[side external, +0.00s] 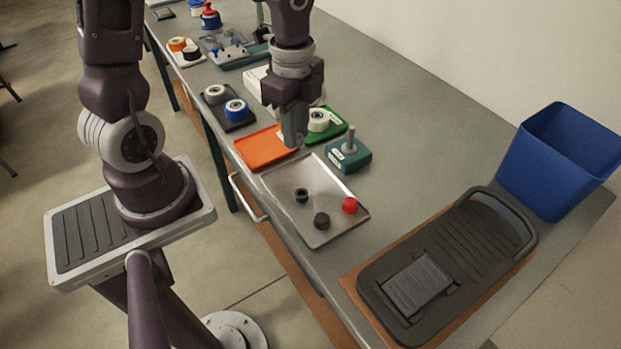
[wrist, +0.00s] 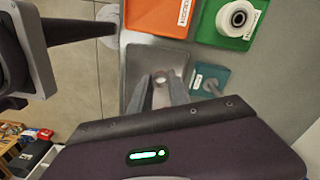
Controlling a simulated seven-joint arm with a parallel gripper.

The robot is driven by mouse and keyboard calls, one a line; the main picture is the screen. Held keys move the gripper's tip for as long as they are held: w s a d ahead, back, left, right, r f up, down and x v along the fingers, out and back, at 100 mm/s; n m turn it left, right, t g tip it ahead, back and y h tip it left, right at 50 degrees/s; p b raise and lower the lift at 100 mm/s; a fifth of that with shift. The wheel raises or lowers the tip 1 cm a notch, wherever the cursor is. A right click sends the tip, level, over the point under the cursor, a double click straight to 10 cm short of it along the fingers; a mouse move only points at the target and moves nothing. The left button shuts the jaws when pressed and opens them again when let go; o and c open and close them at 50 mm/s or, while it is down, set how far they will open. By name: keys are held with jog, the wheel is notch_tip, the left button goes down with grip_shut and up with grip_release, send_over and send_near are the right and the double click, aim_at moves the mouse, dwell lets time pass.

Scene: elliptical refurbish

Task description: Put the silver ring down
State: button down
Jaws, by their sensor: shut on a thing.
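My gripper (side external: 293,143) points down and is shut on a small silver ring. The ring (wrist: 160,77) shows between the fingertips in the wrist view; in the side view the fingers hide it. In the side view the fingertips overlap the orange tray (side external: 262,150) near the far edge of the metal tray (side external: 283,206). In the wrist view the ring appears in front of the grey metal tray (wrist: 143,58). Its height above the surface is hard to tell.
The metal tray holds a dark ring (side external: 302,195), a black piece (side external: 321,220) and a red piece (side external: 350,205). A teal block with an upright post (side external: 349,155) and a green tray (side external: 334,129) stand close by. A blue bin (side external: 560,165) is at right.

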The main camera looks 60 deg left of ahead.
aim_at(298, 173)
notch_tip(298, 173, down, 8)
jog(key=shift+f, duration=0.15)
jog(key=shift+f, duration=0.1)
jog(key=c, duration=1.2)
grip_release()
jog(key=shift+c, duration=0.2)
notch_tip(298, 173, up, 13)
jog(key=s+d+r+n+t, duration=0.4)
jog(key=s+r+n+t, duration=0.1)
jog(key=s+r+n, duration=0.6)
jog(key=n, duration=0.2)
jog(key=shift+s+d+n+t, duration=0.2)
jog(key=shift+s+n+t, duration=0.1)
jog(key=shift+s, duration=0.1)
